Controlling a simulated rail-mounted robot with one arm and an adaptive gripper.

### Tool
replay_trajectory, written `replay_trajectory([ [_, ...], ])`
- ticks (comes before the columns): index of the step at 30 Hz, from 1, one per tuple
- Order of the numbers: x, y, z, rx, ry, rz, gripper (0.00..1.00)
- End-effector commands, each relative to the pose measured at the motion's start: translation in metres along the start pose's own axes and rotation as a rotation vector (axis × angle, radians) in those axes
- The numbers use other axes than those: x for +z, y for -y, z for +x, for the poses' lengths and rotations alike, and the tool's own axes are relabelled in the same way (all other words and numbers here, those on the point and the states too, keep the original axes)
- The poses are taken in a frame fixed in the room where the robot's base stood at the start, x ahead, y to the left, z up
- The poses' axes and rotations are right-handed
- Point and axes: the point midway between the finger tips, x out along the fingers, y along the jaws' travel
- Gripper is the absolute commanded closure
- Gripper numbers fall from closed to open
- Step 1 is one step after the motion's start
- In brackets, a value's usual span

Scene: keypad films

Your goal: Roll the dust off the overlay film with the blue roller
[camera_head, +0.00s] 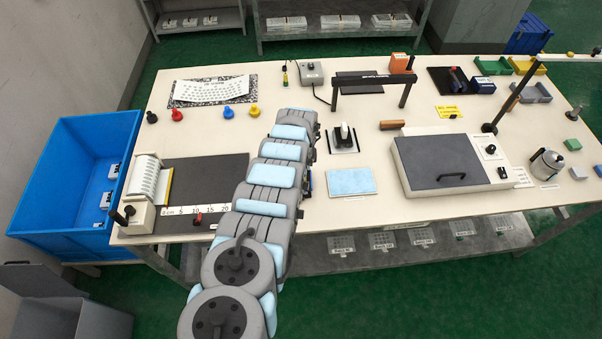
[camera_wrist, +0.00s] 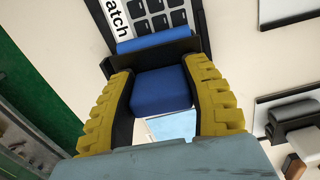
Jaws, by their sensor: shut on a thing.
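In the wrist view, my gripper (camera_wrist: 160,70) has its yellow ribbed fingers shut on the blue block-shaped handle of the blue roller (camera_wrist: 154,38). The roller's blue cylinder sits beyond a dark bar, at the lower edge of the overlay film (camera_wrist: 151,17). The film shows dark keys, a white strip with the letters "atch" and a dark border. I cannot tell whether the cylinder touches the film. No dust can be made out. In the head view my arm hides the gripper, and I cannot make out the roller or film there.
On the table (camera_head: 300,222) are a dark mat (camera_head: 210,175) left of my arm, and a light blue pad (camera_head: 351,182), a black bridge (camera_head: 372,79) and a lidded box (camera_head: 440,160) right of it. Coloured knobs (camera_head: 228,111) stand behind the mat. A blue bin (camera_head: 60,180) stands at left.

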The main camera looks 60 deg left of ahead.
Motion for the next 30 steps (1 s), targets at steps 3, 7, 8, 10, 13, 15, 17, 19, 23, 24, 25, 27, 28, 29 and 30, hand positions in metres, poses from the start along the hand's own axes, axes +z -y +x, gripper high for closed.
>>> replay_trajectory([
  [3, 0.000, 0.001, -0.016, -0.002, 0.000, 0.000, 0.87],
  [7, 0.000, 0.001, -0.026, -0.002, 0.000, 0.000, 0.87],
  [8, 0.000, 0.001, -0.029, -0.002, 0.000, 0.000, 0.87],
  [10, 0.000, 0.001, -0.034, -0.002, 0.000, 0.000, 0.87],
  [13, 0.000, 0.001, -0.042, -0.002, 0.000, 0.001, 0.87],
  [15, 0.000, 0.001, -0.048, -0.001, 0.000, 0.001, 0.87],
  [17, 0.000, 0.001, -0.052, -0.001, 0.000, 0.001, 0.87],
  [19, 0.000, 0.000, -0.058, -0.001, 0.000, 0.001, 0.87],
  [23, 0.000, 0.000, -0.066, -0.001, 0.000, 0.001, 0.87],
  [24, 0.000, 0.000, -0.067, -0.001, 0.000, 0.001, 0.87],
  [25, 0.000, 0.000, -0.067, -0.001, 0.000, 0.001, 0.87],
  [27, 0.000, 0.000, -0.066, -0.001, 0.000, 0.001, 0.87],
  [28, 0.000, 0.000, -0.065, -0.001, 0.000, 0.001, 0.87],
  [29, 0.000, 0.001, -0.065, -0.001, 0.000, 0.001, 0.87],
  [30, 0.000, 0.001, -0.065, -0.002, 0.000, 0.001, 0.87],
])
